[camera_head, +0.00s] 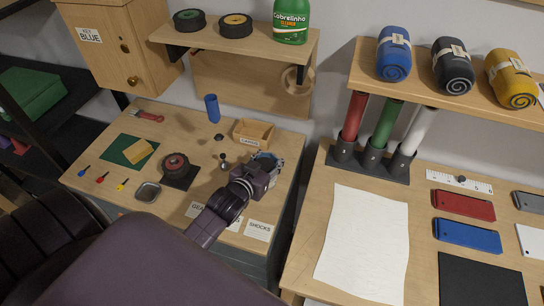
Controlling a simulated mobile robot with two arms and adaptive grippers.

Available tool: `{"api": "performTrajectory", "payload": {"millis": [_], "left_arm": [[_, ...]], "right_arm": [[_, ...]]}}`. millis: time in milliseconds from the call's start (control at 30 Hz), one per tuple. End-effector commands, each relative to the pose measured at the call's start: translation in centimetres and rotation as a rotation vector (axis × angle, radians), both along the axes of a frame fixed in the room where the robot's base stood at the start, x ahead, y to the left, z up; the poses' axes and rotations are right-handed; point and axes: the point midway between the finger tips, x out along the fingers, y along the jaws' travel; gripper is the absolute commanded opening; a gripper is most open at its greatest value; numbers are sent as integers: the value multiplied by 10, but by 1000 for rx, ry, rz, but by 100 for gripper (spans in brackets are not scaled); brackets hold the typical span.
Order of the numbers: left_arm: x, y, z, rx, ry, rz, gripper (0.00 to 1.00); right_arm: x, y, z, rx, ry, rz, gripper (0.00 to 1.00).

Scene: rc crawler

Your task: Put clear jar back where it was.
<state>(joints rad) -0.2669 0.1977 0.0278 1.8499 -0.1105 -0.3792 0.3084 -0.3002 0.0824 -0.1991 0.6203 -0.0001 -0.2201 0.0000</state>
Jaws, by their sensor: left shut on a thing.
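My left gripper (262,170) reaches over the right side of the left workbench (213,178), near its back right edge. It is shut on a pale, greyish see-through thing that looks like the clear jar (267,158). The fingers hide most of the jar, and I cannot tell whether it touches the bench top. A small wooden box (253,132) with a label stands just behind the gripper. My right gripper is not in view.
A "SHOCKS" label (258,230) lies in front. A wooden shelf (237,40) overhangs the back. The right bench holds a white sheet (362,240).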

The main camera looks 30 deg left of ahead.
Motion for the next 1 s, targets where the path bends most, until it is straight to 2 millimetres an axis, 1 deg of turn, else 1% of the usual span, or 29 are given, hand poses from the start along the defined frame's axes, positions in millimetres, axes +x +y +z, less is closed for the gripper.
{"api": "performTrajectory", "payload": {"millis": [33, 67, 300, 333, 567, 667, 733, 833, 1000], "left_arm": [[0, 0, -2, -1, 0, 0, 0], [0, 0, -2, 0, 0, 0, 27], [0, 0, -2, 0, 0, 0, 54], [0, 0, -2, 0, 0, 0, 56], [0, 0, -1, 0, 0, 0, 56], [0, 0, 3, 0, 0, 0, 56], [-5, 0, 2, -1, 1, 0, 56], [-17, -2, 6, -1, 1, 0, 56], [-49, -4, 16, -1, 3, 0, 56]], "right_arm": [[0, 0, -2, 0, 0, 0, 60], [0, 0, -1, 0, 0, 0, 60], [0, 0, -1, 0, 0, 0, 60], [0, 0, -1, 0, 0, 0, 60], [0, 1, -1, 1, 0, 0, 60], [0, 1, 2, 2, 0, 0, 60], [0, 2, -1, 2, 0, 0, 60], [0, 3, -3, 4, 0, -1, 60], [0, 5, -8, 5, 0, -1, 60]]}}
